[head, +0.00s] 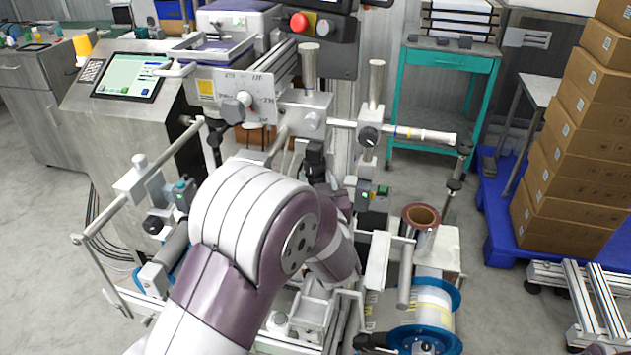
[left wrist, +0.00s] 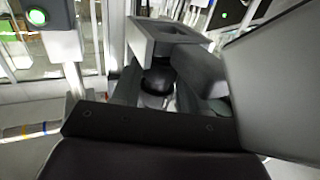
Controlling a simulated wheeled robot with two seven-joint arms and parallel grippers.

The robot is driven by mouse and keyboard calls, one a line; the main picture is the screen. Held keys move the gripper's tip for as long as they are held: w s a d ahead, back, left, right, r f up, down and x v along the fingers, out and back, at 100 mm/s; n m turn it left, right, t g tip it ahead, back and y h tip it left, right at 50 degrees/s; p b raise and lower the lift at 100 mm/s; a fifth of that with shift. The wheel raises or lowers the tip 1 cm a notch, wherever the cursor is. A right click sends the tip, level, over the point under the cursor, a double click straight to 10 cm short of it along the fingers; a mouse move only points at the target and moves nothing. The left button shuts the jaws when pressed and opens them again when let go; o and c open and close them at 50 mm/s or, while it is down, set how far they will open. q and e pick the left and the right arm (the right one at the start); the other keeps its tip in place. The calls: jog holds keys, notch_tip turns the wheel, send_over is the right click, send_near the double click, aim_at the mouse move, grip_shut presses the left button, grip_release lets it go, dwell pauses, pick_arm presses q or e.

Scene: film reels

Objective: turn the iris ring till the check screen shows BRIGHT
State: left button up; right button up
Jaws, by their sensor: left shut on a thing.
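My left arm reaches in from the bottom of the head view. Its white and purple links hide much of the machine's middle. In the left wrist view my left gripper (left wrist: 160,90) is shut on a dark round part (left wrist: 156,78), seemingly the iris ring; its markings cannot be read. In the head view a dark piece (head: 315,157) shows just past my arm, but the grip itself is mostly hidden. A screen (head: 131,76) with a green and white display stands on the grey cabinet at upper left; its words are too small to read. My right gripper is not in view.
A numbered dial plate (head: 245,100) and a horizontal roller (head: 425,135) stand beyond my arm. Stacked cartons (head: 575,150) stand at far right.

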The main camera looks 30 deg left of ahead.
pick_arm(q)
jog(key=o, duration=1.1)
jog(key=shift+c, duration=0.2)
jog(key=v, duration=1.2)
jog(key=shift+s+d, duration=0.25)
jog(key=shift+s, duration=0.05)
